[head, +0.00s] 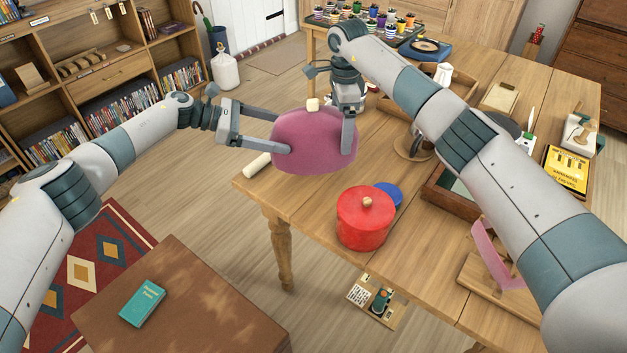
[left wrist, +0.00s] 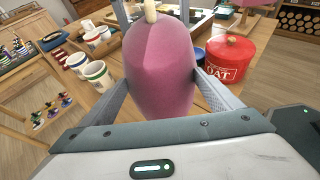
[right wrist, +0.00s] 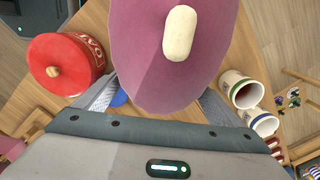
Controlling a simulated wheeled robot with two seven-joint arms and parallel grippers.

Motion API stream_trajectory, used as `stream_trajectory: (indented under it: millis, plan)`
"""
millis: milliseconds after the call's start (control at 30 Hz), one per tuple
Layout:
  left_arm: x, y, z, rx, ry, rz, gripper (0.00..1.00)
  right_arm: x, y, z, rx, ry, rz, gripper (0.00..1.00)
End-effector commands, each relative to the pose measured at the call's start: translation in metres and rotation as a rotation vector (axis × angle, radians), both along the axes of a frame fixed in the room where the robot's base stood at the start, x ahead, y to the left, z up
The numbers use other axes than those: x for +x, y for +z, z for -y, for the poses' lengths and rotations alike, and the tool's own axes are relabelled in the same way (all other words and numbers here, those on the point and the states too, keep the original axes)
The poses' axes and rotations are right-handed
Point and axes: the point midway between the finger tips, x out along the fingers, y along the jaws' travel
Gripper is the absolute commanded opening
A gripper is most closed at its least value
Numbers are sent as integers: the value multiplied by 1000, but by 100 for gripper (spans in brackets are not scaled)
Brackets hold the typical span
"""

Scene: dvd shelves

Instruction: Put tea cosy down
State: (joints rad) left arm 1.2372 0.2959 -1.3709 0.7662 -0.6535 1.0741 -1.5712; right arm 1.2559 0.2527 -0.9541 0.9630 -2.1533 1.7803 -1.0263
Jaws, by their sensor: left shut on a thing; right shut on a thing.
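The tea cosy (head: 305,147) is a pink-purple dome with a cream knob on top. It is upright at the left end of the wooden table (head: 300,213); I cannot tell whether it touches the top. My left gripper (head: 281,146) is shut on its left side, and the left wrist view shows the cosy (left wrist: 160,65) between both fingers. My right gripper (head: 349,128) is shut on its right side, and the right wrist view shows the cosy (right wrist: 160,75) between the fingers, with its knob (right wrist: 180,33) close to the camera.
A red lidded tin (head: 364,218) stands in front right of the cosy, with a blue disc (head: 388,195) behind it. Striped mugs (left wrist: 97,73) stand beside the cosy. A cream roll (head: 257,166) lies by the table's left edge. Bare tabletop lies left of the tin.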

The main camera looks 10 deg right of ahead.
Motion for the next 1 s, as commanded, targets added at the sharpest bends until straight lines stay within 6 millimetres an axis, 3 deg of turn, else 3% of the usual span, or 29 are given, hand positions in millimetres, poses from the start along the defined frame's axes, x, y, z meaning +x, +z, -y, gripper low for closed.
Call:
stream_trajectory:
  millis: [33,1000]
  plan:
    - [-3,-5,6,-3,-9,-2,60,0,-2,-8,12,10,5,65]
    - [-3,-44,6,-3,-9,-2,60,0,-42,-8,13,10,5,65]
